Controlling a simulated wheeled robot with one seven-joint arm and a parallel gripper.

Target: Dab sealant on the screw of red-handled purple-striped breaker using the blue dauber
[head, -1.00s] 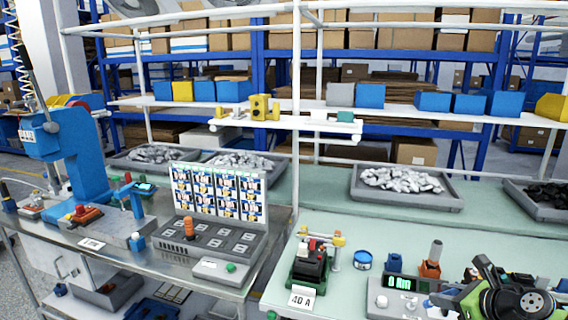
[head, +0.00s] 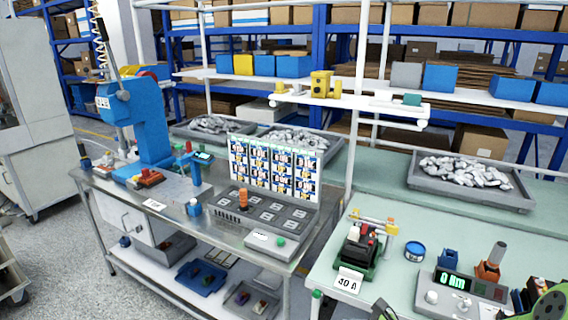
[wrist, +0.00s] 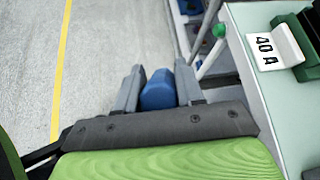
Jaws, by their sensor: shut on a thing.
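In the wrist view my gripper (wrist: 158,88) is shut on a blue block-like piece, which looks like the blue dauber (wrist: 158,91). Its tip is hidden or points away from me. The gripper is over the floor, left of the bench with the 40 A card. In the head view a dark breaker with red on top (head: 361,239) sits in a green holder behind that card. Another red item (head: 150,178) lies on the left metal bench. Purple stripes and screws are too small to make out.
The 40 A card (head: 348,281) stands at the green bench's front edge. A blue tin (head: 415,251) and an ohm meter (head: 463,290) are to its right. The metal bench carries a picture board (head: 275,168) and a blue press (head: 147,130). Open floor lies at left.

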